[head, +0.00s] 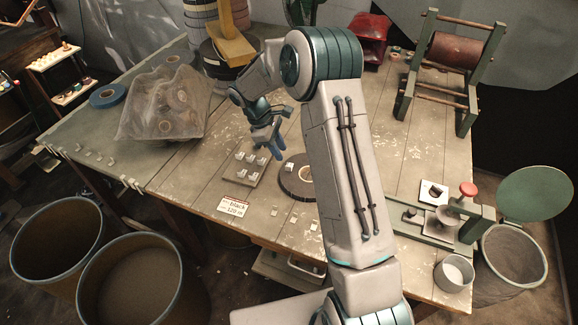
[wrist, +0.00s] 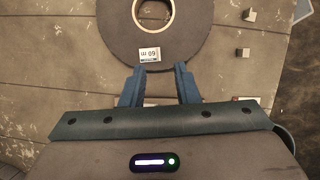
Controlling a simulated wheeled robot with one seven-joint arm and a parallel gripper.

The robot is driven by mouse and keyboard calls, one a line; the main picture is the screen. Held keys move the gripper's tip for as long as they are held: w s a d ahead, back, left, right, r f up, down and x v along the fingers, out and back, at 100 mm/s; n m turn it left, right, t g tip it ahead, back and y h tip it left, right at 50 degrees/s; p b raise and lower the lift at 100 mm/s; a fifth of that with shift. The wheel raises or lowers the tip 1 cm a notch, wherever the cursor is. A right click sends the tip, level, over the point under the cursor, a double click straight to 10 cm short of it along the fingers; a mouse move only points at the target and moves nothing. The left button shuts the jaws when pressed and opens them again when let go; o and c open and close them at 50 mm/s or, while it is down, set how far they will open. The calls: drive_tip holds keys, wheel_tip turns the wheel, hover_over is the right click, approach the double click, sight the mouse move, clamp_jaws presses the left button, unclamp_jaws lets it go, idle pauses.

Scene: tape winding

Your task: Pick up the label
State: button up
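A small white label (wrist: 149,54) with dark print lies on the near rim of a dark tape roll (wrist: 188,42), just beyond my fingertips in the wrist view. In the head view the label (head: 290,167) is a small white patch on the tape roll (head: 304,191), which my arm partly hides. Several more small white pieces (head: 250,159) sit on a small board (head: 240,181) left of the roll. My gripper (wrist: 158,72) is open with nothing held between its blue fingertips. In the head view my gripper (head: 269,150) points down above the table, beside the board and roll.
A card reading "black 120 m" (head: 233,207) lies at the table's front edge. A plastic bag of rolls (head: 160,105) stands to the left and a stack of rolls (head: 225,60) behind. Small metal blocks (wrist: 249,15) lie right of the roll. Bins (head: 55,245) stand on the floor.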

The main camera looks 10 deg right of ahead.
sight(289, 167)
drive_tip(key=shift+p+x, duration=0.85)
drive_tip(key=shift+x, duration=2.7)
drive_tip(key=shift+w+a, duration=0.1)
clamp_jaws()
